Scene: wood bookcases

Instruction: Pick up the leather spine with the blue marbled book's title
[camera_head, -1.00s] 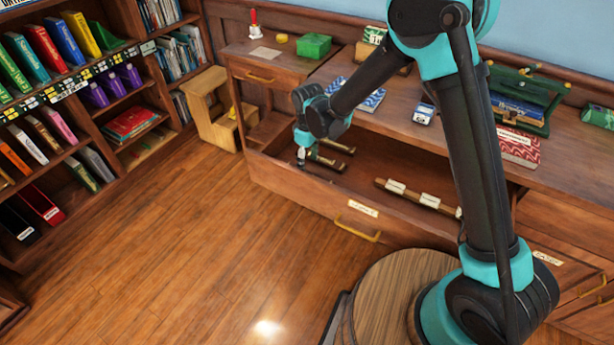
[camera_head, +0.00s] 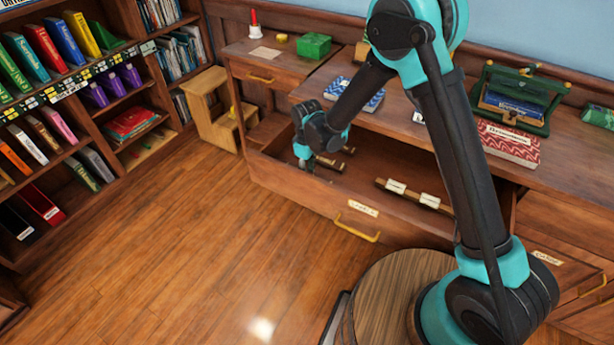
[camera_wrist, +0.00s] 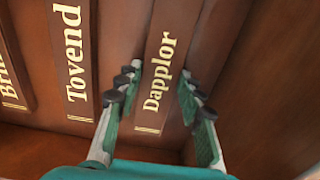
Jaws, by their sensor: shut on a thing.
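Brown leather spines with gilt titles lie in the open drawer (camera_head: 362,218). In the wrist view, the spine lettered "Dapplor" (camera_wrist: 166,48) is between the fingers of my gripper (camera_wrist: 158,88), which is shut on it near its lower end. The "Tovend" spine (camera_wrist: 72,50) lies just left of it, and a partly cut-off "Brin..." spine (camera_wrist: 10,75) is farther left. In the head view, my gripper (camera_head: 302,165) is down in the drawer's left part. A blue patterned book (camera_head: 356,93) lies on the counter; its title is not readable.
More labelled spines (camera_head: 410,192) lie in the drawer's right part. A red patterned book (camera_head: 508,142) and a green press holding a blue book (camera_head: 515,105) stand on the counter. A bookcase (camera_head: 75,120) is at left.

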